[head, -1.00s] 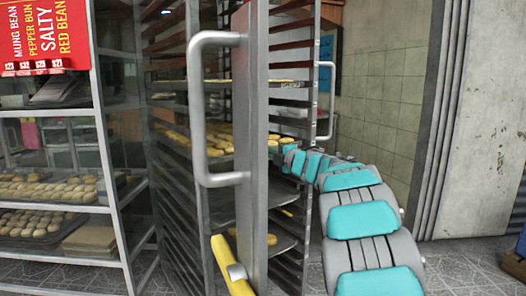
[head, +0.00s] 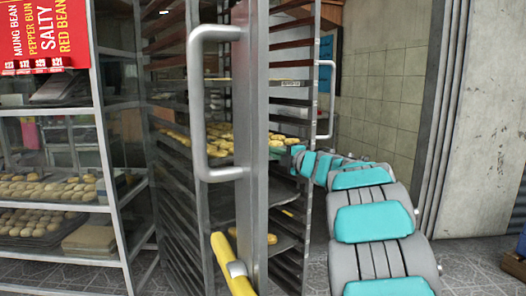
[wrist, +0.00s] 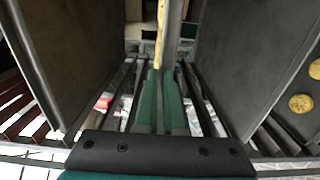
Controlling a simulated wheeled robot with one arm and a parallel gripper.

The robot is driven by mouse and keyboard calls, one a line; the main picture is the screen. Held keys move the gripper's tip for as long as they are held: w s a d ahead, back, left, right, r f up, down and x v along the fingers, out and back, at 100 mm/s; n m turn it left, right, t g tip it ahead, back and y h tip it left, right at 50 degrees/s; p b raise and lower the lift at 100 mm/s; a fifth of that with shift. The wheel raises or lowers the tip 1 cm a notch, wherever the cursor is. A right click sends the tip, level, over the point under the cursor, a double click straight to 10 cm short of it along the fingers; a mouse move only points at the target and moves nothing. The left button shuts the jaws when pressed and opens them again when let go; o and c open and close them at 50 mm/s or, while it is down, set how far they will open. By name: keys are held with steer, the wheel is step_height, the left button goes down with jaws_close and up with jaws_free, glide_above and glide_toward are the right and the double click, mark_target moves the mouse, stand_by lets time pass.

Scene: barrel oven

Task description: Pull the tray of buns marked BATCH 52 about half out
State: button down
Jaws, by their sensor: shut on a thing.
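A tray of yellow buns (head: 220,140) sits at middle height in the tall metal rack, partly hidden by the rack's front post. More of its buns show to the right of the post, beside my gripper (head: 298,152). In the wrist view my gripper's green fingers (wrist: 160,100) are shut on the edge of a tray (wrist: 171,35), seen edge-on, with a yellow bun visible along it. I cannot read a BATCH 52 mark on this tray. A small pale label (head: 290,83) shows at a higher shelf, its text too small to read.
The rack has a grey post (head: 252,120) with a large handle (head: 195,110) and a yellow bar (head: 230,262) low down. Another tray with buns (wrist: 302,104) lies close to the fingers in the wrist view. A wall (head: 375,110) stands behind my arm; bun shelves (head: 50,190) stand left.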

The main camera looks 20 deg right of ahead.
steer(key=v, duration=2.3)
steer(key=shift+s+d, duration=0.2)
steer(key=shift+s, duration=0.05)
stand_by(0.5)
steer(key=c, duration=1)
jaws_free()
steer(key=shift+o, duration=0.2)
steer(key=v, duration=0.8)
steer(key=shift+b, duration=0.3)
